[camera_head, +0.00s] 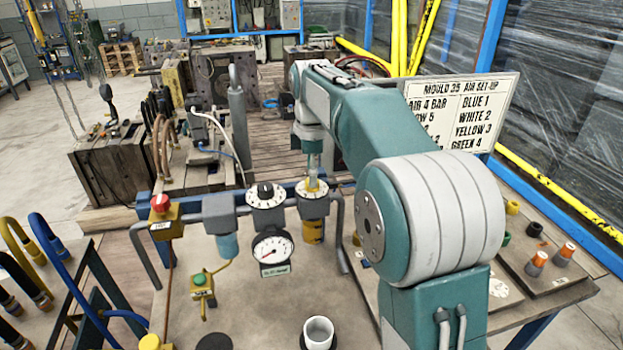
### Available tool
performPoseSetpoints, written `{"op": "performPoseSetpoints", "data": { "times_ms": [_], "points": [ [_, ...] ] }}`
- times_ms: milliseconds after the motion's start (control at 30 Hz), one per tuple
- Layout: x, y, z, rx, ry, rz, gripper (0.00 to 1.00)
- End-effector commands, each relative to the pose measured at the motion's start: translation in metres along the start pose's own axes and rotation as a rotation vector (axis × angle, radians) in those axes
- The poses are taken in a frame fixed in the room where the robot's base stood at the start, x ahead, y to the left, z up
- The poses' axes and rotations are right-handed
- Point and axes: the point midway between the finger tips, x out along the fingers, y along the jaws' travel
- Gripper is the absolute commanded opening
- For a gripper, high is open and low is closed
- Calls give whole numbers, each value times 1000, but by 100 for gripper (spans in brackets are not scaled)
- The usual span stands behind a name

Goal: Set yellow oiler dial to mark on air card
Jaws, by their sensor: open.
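The yellow oiler (312,230) hangs under the right-hand grey block of the air unit, with a yellowish bowl. Its white dial (313,203) faces up on top of that block. My gripper (313,184) points down right at the dial, open. Whether its fingers touch the dial's knob I cannot tell; they hide the middle of the dial. The air card (466,113) stands at the right, headed "MOULD 35 AIR SET-UP". It reads "AIR 4 BAR", "BLUE 1", "WHITE 2", "YELLOW 3" and "GREEN 4". My arm covers part of its left column.
Left of the oiler are a second dial with a black knob (265,194), a pressure gauge (272,250), a blue bowl (227,245) and a red button (160,203). A white cup (318,333) stands at the front.

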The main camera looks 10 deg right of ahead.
Motion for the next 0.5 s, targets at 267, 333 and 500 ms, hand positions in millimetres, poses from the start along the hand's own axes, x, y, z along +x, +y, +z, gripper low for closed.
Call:
{"op": "performPoseSetpoints", "data": {
  "times_ms": [267,333,500],
  "points": [
    [19,0,0,0,0,1,79],
    [20,0,0,0,1,1,79],
    [19,0,0,0,1,1,61]
  ]
}}
